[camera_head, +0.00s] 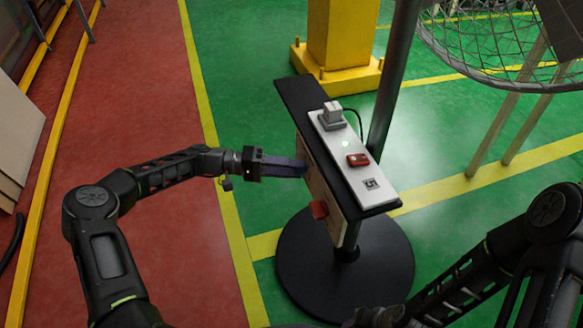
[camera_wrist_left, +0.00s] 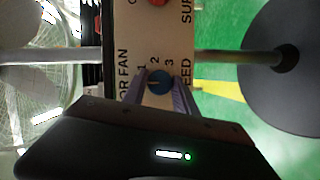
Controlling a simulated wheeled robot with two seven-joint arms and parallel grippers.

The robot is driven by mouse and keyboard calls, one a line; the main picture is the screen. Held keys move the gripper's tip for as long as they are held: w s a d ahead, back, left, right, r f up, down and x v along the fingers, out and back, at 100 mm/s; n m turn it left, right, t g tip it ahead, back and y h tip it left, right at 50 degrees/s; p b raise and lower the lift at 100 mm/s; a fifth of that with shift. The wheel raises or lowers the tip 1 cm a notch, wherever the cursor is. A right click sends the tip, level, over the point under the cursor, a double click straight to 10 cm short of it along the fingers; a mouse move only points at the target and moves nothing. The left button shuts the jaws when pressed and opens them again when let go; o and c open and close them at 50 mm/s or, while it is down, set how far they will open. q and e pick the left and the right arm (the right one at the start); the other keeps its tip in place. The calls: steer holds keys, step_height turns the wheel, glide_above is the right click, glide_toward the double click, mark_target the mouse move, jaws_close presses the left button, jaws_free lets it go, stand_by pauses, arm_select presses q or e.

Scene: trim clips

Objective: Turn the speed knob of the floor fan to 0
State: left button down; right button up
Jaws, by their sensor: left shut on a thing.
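The floor fan has a wire cage (camera_head: 490,40) at the upper right. Its upright tan panel (camera_head: 311,182) is on a stand with a round black base. In the left wrist view a blue speed knob (camera_wrist_left: 159,82) sits on this panel (camera_wrist_left: 180,30), with 1, 2 and 3 printed around it. My left gripper (camera_head: 303,168) reaches the panel from the left; in the left wrist view (camera_wrist_left: 159,86) its fingers are shut on the knob from both sides. I cannot read the pointer; the 0 is not visible. My right arm (camera_head: 470,262) is at lower right, its gripper unclear at the bottom edge.
A white power strip (camera_head: 376,193) with a plug (camera_head: 332,114) and a red switch (camera_head: 357,160) lies on the black top. A red part (camera_head: 319,208) sticks out low on the panel. A grey pole and a yellow post (camera_head: 342,35) stand behind.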

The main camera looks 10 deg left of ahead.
arm_select(q)
steer(key=shift+n, duration=0.3)
steer(key=c, duration=1)
jaws_free()
steer(key=shift+a, duration=0.1)
steer(key=a, duration=0.2)
steer(key=s+a+p, duration=0.1)
steer(key=a, duration=0.4)
steer(key=shift+s+a+r, duration=0.15)
steer(key=shift+a+r, duration=0.05)
steer(key=shift+a, duration=0.05)
